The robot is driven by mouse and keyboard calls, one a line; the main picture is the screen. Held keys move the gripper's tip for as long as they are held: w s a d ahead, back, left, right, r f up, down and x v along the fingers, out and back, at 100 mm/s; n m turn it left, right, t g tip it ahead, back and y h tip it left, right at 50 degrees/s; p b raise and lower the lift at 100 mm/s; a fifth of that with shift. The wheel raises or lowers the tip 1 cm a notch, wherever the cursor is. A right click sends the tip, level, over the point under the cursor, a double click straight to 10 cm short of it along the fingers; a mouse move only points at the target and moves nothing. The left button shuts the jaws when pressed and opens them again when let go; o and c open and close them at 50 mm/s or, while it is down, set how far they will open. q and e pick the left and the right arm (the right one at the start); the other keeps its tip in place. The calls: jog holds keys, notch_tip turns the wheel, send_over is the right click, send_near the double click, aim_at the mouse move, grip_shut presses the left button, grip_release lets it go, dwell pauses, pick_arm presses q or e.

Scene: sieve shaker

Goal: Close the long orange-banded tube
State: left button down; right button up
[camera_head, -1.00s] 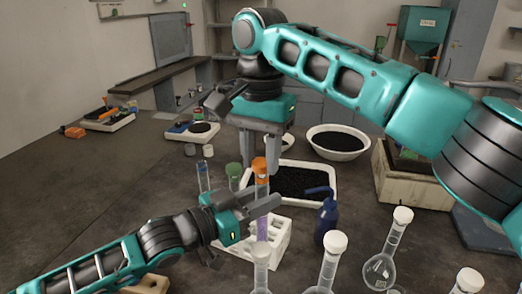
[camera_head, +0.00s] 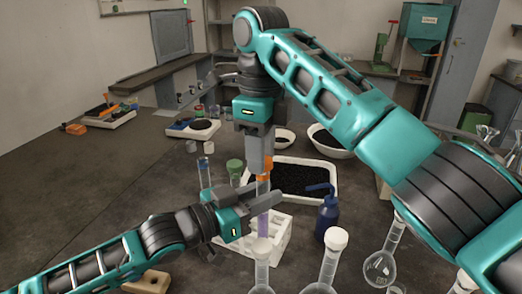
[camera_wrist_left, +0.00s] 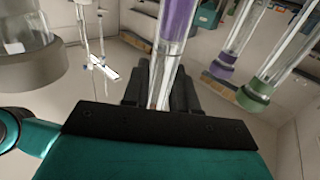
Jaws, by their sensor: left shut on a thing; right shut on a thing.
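The long tube (camera_head: 262,221) stands upright with purple contents low in it and an orange band (camera_head: 263,180) near its top. My left gripper (camera_head: 262,205) is shut around the tube below the band. In the left wrist view the tube (camera_wrist_left: 166,65) runs up from between the dark fingers, purple part at the picture's top. My right gripper (camera_head: 262,165) points down at the tube's top and is shut on an orange cap (camera_head: 268,163). The fingers hide most of this cap, and I cannot tell whether it is seated on the tube.
A white rack (camera_head: 276,238) stands around the tube's lower end. A black-filled tray (camera_head: 333,195) lies behind, with a blue wash bottle (camera_head: 327,218) and white-stoppered flasks (camera_head: 381,263) to the right.

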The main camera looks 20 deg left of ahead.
jog(key=m, duration=0.2)
jog(key=shift+m, duration=0.4)
jog(key=o, duration=1)
jog(key=shift+r, duration=2.25)
jog(key=shift+c, duration=0.3)
